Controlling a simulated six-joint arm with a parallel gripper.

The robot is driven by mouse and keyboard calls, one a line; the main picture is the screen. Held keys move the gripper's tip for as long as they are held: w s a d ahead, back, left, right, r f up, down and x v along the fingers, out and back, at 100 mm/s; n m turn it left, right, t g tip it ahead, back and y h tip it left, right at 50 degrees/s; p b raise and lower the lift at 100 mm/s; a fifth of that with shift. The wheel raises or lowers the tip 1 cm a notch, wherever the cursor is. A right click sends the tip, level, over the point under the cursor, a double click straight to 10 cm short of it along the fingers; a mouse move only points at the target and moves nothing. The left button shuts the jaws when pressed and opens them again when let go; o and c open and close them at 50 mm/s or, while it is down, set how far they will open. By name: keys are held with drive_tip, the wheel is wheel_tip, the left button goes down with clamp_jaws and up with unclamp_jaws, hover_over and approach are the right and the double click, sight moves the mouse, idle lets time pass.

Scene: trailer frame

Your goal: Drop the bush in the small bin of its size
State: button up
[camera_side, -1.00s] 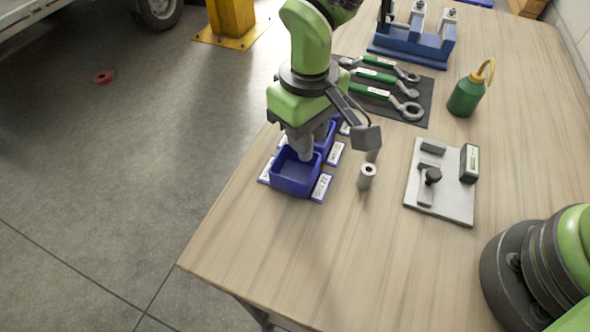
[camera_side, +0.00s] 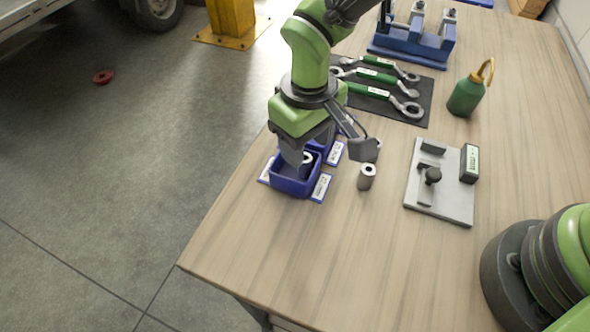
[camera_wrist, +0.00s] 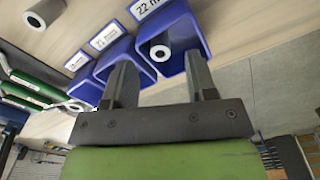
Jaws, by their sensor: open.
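A grey metal bush (camera_side: 308,158) with a dark bore is in the nearest blue bin (camera_side: 293,186). In the wrist view the bush (camera_wrist: 160,51) lies within that bin (camera_wrist: 204,33), whose label reads "22 m" before being cut off. My gripper (camera_wrist: 160,62) is open, one finger on each side of the bush and apart from it in the wrist view. In the side view my gripper (camera_side: 305,148) is at the bin's mouth and hides part of the bush and bin. Whether the bush touches the bin floor cannot be told.
More blue bins with white labels (camera_side: 335,152) stand in a row behind. A grey plate with a gauge (camera_side: 440,184), wrenches (camera_side: 372,76) and a green bottle (camera_side: 467,97) lie further right and back.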

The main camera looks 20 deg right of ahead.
wheel_tip(320, 180, up, 10)
idle(0.4)
drive_tip(key=shift+f, duration=0.1)
drive_tip(key=s+d+r+m+t+y, duration=0.2)
drive_tip(key=s+d+r+m+t, duration=0.15)
drive_tip(key=d+r, duration=0.85)
drive_tip(key=s+d+r+m+t, duration=0.1)
drive_tip(key=s+d+m+t, duration=0.1)
drive_tip(key=s+d, duration=0.2)
drive_tip(key=s+d+r+m+t, duration=0.1)
drive_tip(key=s+d+r+m, duration=0.1)
drive_tip(key=s, duration=0.7)
drive_tip(key=shift+s+d+m+t, duration=0.2)
drive_tip(key=shift+d+m+t, duration=0.2)
drive_tip(key=shift+d, duration=0.85)
